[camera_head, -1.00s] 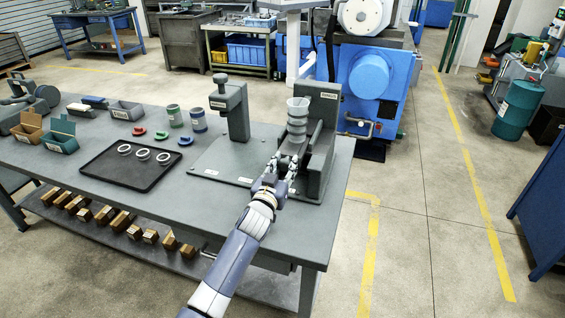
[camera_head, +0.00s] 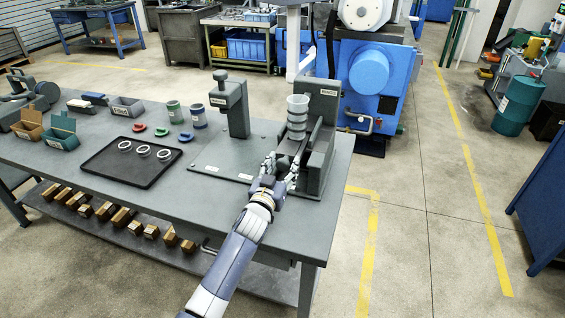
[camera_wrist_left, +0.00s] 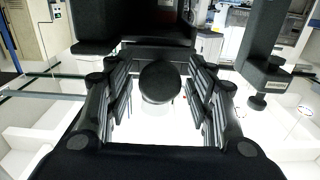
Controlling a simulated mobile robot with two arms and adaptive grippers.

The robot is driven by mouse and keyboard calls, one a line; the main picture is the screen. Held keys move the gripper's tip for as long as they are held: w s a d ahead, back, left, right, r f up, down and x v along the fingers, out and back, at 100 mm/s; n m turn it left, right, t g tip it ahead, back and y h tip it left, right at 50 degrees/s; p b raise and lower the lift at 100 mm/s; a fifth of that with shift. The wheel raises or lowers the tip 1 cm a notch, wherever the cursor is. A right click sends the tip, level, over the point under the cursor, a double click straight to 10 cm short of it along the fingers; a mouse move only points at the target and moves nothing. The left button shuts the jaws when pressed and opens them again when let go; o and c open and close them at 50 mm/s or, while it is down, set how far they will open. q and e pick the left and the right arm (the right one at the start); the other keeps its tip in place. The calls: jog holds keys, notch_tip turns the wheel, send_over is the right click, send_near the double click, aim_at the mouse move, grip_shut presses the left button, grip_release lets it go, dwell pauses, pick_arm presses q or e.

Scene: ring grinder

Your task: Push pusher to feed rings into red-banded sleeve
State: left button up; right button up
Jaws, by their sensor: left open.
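The feeding fixture (camera_head: 318,135) stands at the right end of the grey table. A pale, stacked ring-shaped column with a cup-like top (camera_head: 297,103) stands upright in it; I cannot make out a red band. My left gripper (camera_head: 281,168) is at the near side of the fixture, below the column, with its fingers spread. In the left wrist view, a dark round knob (camera_wrist_left: 159,80), seemingly the pusher's end, sits between the open fingers, with gaps on both sides. My right gripper is not in view.
A grey post with a knob (camera_head: 233,105) stands left of the fixture. A black tray (camera_head: 112,174) with white rings, green- and blue-marked sleeves (camera_head: 173,113), and small bins (camera_head: 62,138) are further left. A blue machine (camera_head: 365,75) stands behind.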

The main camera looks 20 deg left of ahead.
pick_arm(q)
jog(key=shift+s+a+p, duration=0.1)
jog(key=shift+s+p, duration=1.05)
jog(key=shift+s, duration=1.2)
